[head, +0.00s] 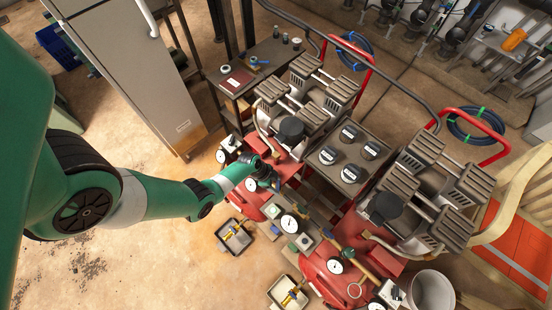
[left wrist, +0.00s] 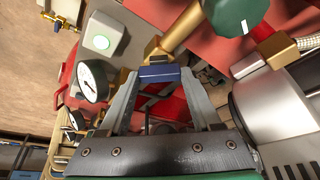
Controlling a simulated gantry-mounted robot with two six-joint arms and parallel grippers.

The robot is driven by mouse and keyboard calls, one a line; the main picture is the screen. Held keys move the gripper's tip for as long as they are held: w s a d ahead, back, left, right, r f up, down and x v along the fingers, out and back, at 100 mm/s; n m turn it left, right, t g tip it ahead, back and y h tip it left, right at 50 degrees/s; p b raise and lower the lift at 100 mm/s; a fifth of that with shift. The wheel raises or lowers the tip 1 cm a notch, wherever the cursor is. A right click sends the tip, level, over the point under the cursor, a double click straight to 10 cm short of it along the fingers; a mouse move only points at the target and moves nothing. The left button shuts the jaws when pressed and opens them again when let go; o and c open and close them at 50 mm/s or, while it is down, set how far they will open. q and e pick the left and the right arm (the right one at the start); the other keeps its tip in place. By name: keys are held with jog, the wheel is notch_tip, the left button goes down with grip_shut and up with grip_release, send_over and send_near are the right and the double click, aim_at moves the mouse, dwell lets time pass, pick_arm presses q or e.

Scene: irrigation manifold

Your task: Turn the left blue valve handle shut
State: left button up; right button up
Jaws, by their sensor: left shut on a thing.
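In the left wrist view the blue valve handle (left wrist: 158,74) lies across the space between my left gripper's (left wrist: 160,84) two grey fingertips, and the jaws are shut on it. A brass fitting (left wrist: 153,47) sits right behind the handle, at the lower end of a brass pipe (left wrist: 184,32). In the head view my left gripper (head: 268,180) is over the red tank of the left compressor, and its own body hides most of the handle there. My right gripper is in neither view.
A white gauge (left wrist: 92,80) and a box with a green button (left wrist: 101,36) stand close left of my fingers. A green round part (left wrist: 236,12) is close above right. A second red compressor (head: 330,266), trays with yellow valves (head: 233,236) and a white bucket (head: 431,291) are nearby.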

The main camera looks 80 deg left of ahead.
pick_arm(q)
jog(key=shift+a+m+g+h, duration=0.1)
jog(key=shift+m+g+h, duration=0.25)
jog(key=shift+m, duration=0.55)
jog(key=shift+w+m+h+p, duration=0.1)
jog(key=shift+m+h+p, duration=0.25)
jog(key=shift+m, duration=0.65)
jog(key=shift+a+f+m+g+h+b, duration=0.15)
jog(key=shift+m+g+h+b, duration=0.25)
jog(key=shift+m, duration=0.8)
jog(key=shift+w+m+g+b, duration=0.1)
jog(key=shift+m+g+b, duration=0.25)
jog(key=shift+m, duration=0.55)
jog(key=o, duration=1.4)
jog(key=shift+r, duration=0.2)
